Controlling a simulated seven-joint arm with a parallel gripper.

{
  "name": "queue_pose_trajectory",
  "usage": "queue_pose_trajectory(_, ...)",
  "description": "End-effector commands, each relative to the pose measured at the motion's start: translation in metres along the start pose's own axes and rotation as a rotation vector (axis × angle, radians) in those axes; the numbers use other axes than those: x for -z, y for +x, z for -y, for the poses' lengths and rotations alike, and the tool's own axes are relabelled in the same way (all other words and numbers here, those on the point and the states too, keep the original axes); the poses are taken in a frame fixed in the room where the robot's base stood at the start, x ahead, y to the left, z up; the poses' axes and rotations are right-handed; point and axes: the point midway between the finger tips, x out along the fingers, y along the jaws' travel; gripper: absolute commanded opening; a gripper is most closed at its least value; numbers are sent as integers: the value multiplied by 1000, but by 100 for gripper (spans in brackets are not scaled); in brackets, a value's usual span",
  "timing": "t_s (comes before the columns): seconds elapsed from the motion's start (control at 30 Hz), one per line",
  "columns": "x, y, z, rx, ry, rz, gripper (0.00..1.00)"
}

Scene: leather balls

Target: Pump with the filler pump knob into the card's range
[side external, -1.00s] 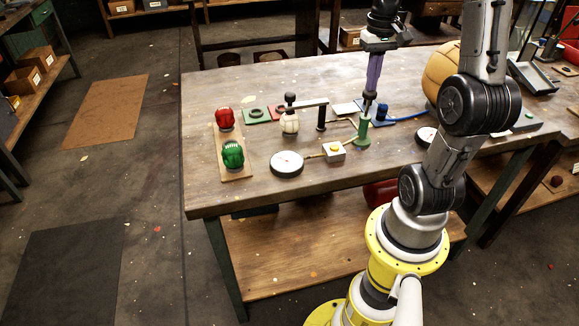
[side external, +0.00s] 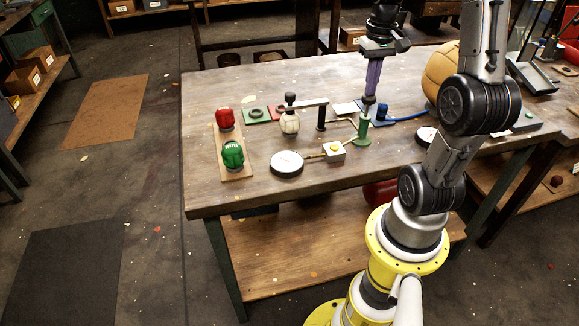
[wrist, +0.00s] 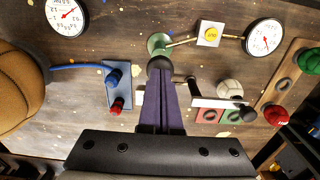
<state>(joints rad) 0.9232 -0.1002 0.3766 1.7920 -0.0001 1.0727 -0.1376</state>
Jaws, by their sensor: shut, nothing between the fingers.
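The green filler pump (side external: 363,128) stands upright on the bench, with its dark round knob (wrist: 159,64) on top. My gripper (side external: 371,94) points down over the pump. Its purple fingers are shut with nothing between them, and their tips (wrist: 160,76) are at the knob, seeming to touch it. A round white gauge (side external: 286,163) lies at the front left of the pump and also shows in the wrist view (wrist: 264,37); its reading is too small to tell. A pale ball (side external: 290,122) sits under a dark-knobbed arm. A white card (side external: 346,108) lies behind the pump, its print unreadable.
A yellow-button box (side external: 334,151) stands between gauge and pump. A blue fitting (side external: 380,115) with a hose is right of the pump. A second gauge (wrist: 67,16) and a large tan ball (wrist: 20,95) are nearby.

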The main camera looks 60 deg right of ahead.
Motion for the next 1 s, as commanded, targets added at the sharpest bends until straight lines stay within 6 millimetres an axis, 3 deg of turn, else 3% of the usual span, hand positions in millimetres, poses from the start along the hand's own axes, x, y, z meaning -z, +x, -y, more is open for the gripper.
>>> queue_pose_trajectory(0.43,0,36,0,0,0,3,0)
queue_pose_trajectory(1.0,0,-17,0,0,0,-1,0)
